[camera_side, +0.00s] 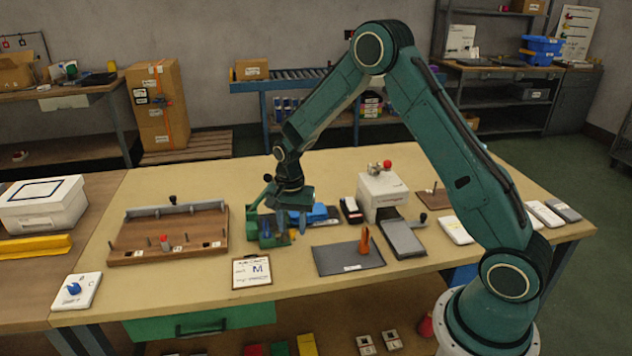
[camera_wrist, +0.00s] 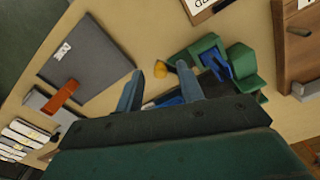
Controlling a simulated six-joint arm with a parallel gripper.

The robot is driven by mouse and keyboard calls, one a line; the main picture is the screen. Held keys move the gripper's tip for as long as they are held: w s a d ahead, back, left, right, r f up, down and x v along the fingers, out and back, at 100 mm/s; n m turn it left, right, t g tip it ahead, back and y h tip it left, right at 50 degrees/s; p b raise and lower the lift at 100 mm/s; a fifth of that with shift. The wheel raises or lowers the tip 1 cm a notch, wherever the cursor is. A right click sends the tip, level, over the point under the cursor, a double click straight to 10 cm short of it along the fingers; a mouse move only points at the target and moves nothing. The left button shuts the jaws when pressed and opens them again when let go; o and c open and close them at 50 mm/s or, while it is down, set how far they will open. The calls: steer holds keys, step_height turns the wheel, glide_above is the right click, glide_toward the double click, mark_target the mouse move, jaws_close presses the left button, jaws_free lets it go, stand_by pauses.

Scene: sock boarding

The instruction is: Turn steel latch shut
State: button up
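My gripper (camera_side: 291,218) hangs low over the middle of the table, at the green fixture (camera_side: 268,237). In the wrist view the two blue-grey fingers of my gripper (camera_wrist: 160,80) stand apart with nothing clearly held. The green fixture, with blue parts in it, shows just beyond the right finger (camera_wrist: 244,62). A small yellow-orange piece (camera_wrist: 185,68) lies by that finger. I cannot single out the steel latch with certainty. A wooden board (camera_side: 140,258) at left carries a grey bar (camera_side: 172,210) with a black knob and several pegs.
A dark mat (camera_side: 335,262) with an orange upright piece (camera_side: 365,240) lies right of the fixture. A white box (camera_side: 383,190) with a red knob and a grey tray (camera_side: 402,240) stand farther right. A clipboard card (camera_side: 252,271) lies in front.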

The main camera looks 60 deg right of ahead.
steer(key=shift+f, duration=0.25)
jaws_close()
steer(key=shift+d+n, duration=0.1)
steer(key=shift+n, duration=0.4)
steer(key=n, duration=0.1)
steer(key=d+n, duration=0.1)
steer(key=n, duration=0.3)
steer(key=shift+d, duration=0.4)
steer(key=n, duration=0.2)
steer(key=d+n, duration=0.1)
steer(key=n, duration=0.3)
steer(key=shift+w+d, duration=0.4)
